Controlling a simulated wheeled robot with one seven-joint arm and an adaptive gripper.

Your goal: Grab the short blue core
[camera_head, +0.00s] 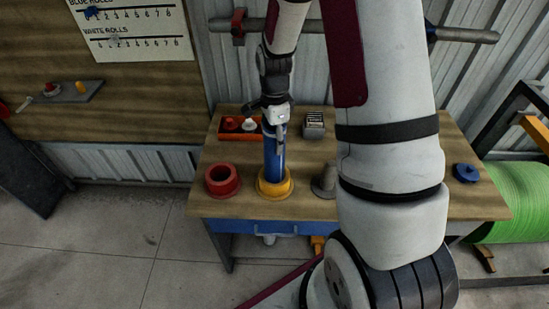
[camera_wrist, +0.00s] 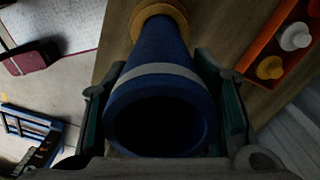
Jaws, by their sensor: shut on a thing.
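The blue core (camera_head: 273,160) stands upright on the wooden table, its lower end in or on a yellow ring-shaped holder (camera_head: 275,188). My gripper (camera_head: 275,128) is at its top end, above the table. In the wrist view the core (camera_wrist: 160,88) is a hollow blue tube with a pale band, its open end towards me. The gripper's two fingers (camera_wrist: 165,110) lie on either side of the tube, shut on it. The yellow holder (camera_wrist: 160,14) shows at the tube's far end. I cannot tell whether the core's foot is still seated in the holder.
A red ring holder (camera_head: 222,180) stands left of the yellow one, and a grey cone-shaped piece (camera_head: 325,182) to the right. An orange-red tray (camera_head: 222,136) with small knobs lies behind. A blue piece (camera_head: 466,173) sits at the table's right end. A green roll (camera_head: 520,203) stands beyond.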

